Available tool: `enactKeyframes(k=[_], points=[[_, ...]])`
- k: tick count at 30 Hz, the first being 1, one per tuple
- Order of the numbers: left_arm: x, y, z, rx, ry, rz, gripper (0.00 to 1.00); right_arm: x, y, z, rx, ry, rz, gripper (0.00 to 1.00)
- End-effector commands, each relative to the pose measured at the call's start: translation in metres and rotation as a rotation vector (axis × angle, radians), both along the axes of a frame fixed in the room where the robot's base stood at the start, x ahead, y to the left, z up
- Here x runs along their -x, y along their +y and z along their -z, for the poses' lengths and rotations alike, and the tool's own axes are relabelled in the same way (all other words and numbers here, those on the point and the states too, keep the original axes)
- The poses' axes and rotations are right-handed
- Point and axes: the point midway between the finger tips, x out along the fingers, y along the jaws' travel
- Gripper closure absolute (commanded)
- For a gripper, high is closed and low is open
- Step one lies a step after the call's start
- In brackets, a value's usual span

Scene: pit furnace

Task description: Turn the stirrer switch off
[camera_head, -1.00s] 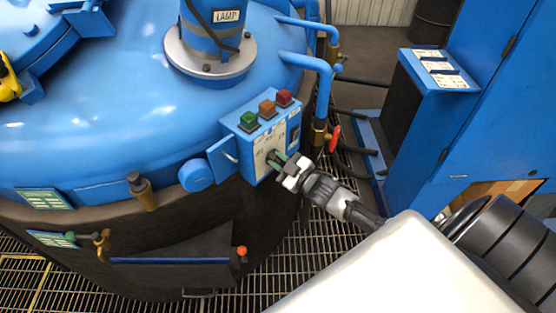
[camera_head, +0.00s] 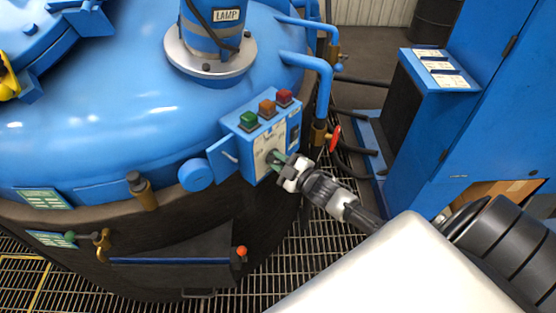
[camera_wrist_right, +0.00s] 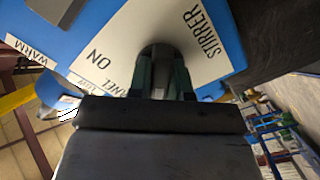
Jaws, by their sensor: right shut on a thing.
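The stirrer switch sits on the front plate of the blue control box (camera_head: 258,130) on the furnace side. In the right wrist view its white label (camera_wrist_right: 150,45) reads STIRRER and ON, and the switch knob (camera_wrist_right: 160,55) shows dark and partly hidden between the fingers. My right gripper (camera_head: 281,162) is at the lower part of the plate; its greenish fingertips (camera_wrist_right: 160,78) are shut on the knob. The knob is hidden behind the gripper in the head view, so its exact setting cannot be read. My left gripper is not in view.
Green, orange and red buttons (camera_head: 267,107) top the box. Blue pipes and a red valve handle (camera_head: 334,138) stand to its right. A blue cabinet (camera_head: 436,130) is further right. The grated floor (camera_head: 290,250) lies below.

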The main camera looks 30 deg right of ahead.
Motion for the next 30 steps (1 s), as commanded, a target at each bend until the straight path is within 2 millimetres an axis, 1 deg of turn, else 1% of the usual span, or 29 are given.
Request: enactKeyframes(k=[2, 3, 7, 8, 15, 19, 23, 27, 30], points=[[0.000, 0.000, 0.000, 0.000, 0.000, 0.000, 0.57, 0.000, 0.000, 0.001, 0.005, 0.000, 0.000, 1.00], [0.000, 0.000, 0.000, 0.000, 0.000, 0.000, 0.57, 0.000, 0.000, 0.001, 0.005, 0.000, 0.000, 0.78], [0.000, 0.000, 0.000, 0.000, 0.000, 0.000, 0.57, 0.000, 0.000, 0.001, 0.004, 0.000, 0.000, 0.58], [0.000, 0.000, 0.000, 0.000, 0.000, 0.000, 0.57, 0.000, 0.000, 0.001, 0.003, 0.001, 0.000, 0.55], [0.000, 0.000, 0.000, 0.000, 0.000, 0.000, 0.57, 0.000, 0.000, 0.000, 0.002, 0.000, -0.001, 0.55], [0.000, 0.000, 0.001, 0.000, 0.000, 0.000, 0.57, 0.008, -0.002, 0.001, 0.001, 0.001, 0.000, 0.55], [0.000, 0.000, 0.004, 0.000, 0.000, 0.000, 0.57, 0.030, -0.007, 0.002, 0.003, 0.003, -0.001, 0.55], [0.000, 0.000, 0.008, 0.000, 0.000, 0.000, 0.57, 0.059, -0.015, 0.003, 0.003, 0.004, -0.001, 0.55], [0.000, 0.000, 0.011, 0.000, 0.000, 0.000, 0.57, 0.077, -0.019, 0.003, 0.002, 0.004, 0.000, 0.55]])
